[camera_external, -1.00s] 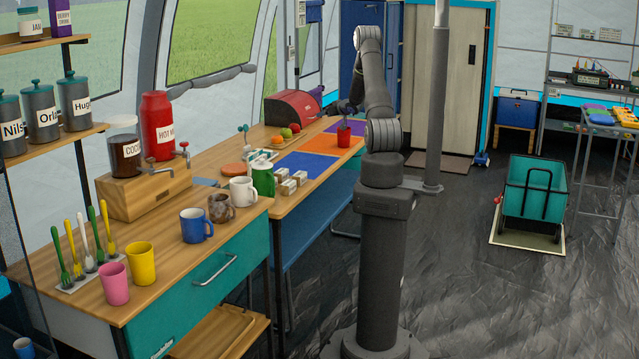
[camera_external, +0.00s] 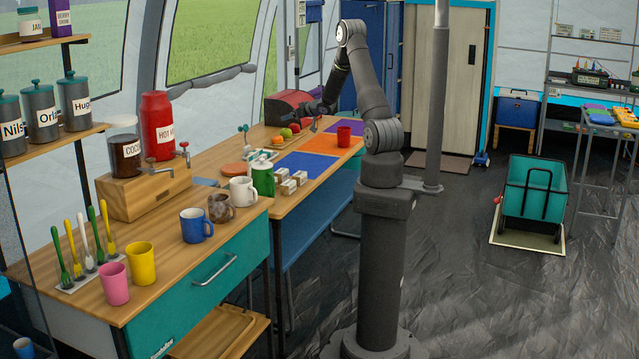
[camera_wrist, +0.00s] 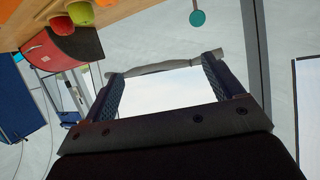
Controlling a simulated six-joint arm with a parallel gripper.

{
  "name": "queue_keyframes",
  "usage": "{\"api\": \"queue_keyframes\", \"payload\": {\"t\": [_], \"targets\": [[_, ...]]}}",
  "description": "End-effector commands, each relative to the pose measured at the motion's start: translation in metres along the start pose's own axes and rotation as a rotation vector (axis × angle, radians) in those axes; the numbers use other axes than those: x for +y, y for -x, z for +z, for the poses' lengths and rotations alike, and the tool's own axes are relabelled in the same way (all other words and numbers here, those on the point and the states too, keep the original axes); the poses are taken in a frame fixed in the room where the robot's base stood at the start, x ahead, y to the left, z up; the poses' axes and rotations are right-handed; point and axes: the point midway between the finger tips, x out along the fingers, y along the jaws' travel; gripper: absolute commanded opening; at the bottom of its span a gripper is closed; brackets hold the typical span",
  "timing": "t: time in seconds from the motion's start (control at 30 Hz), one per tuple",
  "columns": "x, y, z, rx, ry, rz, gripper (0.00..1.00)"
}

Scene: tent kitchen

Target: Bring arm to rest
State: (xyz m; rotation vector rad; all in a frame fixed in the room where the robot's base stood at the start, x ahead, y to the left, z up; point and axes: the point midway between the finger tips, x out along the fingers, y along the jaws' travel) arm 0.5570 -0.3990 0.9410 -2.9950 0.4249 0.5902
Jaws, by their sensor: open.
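My gripper (camera_external: 318,112) is held in the air over the back part of the long wooden counter, left of my arm's column. In the wrist view my gripper (camera_wrist: 163,68) has its two fingers wide apart with nothing between them. The wrist view is tilted and shows tent wall and window beyond the fingers.
Fruit (camera_external: 286,133) lies on a board near the gripper; a red bread box (camera_external: 290,106) stands behind it, also in the wrist view (camera_wrist: 62,47). Mugs, a green canister (camera_external: 262,178) and small blocks occupy the nearer counter. The floor to the right is clear up to a green cart (camera_external: 535,192).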

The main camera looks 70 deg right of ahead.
Motion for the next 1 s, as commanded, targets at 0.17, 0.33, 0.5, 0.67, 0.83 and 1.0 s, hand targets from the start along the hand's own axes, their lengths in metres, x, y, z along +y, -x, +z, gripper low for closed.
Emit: {"api": "queue_keyframes", "payload": {"t": [0.17,0.33,0.5,0.67,0.83,1.0], "targets": [[-0.037,-0.002,-0.005,0.001,0.019,-0.047,0.85],[-0.072,-0.003,-0.007,-0.001,0.037,-0.091,0.85],[-0.105,-0.001,-0.009,0.000,0.054,-0.133,0.85],[-0.137,0.001,-0.010,-0.001,0.072,-0.174,0.85],[-0.171,0.006,-0.011,-0.001,0.090,-0.218,0.85],[-0.200,0.012,-0.010,-0.002,0.105,-0.256,0.85]]}}
